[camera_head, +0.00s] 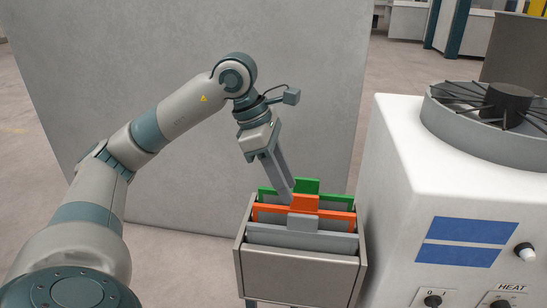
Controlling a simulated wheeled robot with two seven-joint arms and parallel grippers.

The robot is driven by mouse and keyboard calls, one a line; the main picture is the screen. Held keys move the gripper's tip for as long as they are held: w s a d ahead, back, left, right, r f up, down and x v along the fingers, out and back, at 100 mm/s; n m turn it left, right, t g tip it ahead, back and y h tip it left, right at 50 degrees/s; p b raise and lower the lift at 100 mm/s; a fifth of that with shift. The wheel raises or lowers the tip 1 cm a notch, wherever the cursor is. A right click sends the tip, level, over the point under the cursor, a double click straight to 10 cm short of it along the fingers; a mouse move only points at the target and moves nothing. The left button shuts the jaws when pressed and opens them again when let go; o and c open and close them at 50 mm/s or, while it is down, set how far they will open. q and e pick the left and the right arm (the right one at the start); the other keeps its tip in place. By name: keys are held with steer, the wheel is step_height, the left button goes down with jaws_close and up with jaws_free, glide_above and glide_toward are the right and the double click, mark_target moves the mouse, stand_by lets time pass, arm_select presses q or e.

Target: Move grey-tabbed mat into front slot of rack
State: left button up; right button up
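The grey-tabbed mat (302,224) stands upright in the rack (295,278), as the frontmost of the mats that I can see. Its tab rises from the middle of its top edge, and its lower part is hidden by the rack's front wall. My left gripper (288,195) points down over the rack, its fingertips by the left edge of the orange tab, behind and above the grey tab. I cannot tell whether the fingers touch the orange tab or are open or shut. My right gripper is out of view.
An orange-tabbed mat (305,203) and a green-tabbed mat (306,186) stand behind the grey one. A white machine (455,175) with a round fan-like top stands close on the right. A large grey panel (180,170) rises behind the rack.

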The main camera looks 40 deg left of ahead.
arm_select(q)
steer(key=v, duration=0.6)
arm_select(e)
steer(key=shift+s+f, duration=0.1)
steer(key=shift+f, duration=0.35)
arm_select(q)
steer(key=shift+s, duration=0.1)
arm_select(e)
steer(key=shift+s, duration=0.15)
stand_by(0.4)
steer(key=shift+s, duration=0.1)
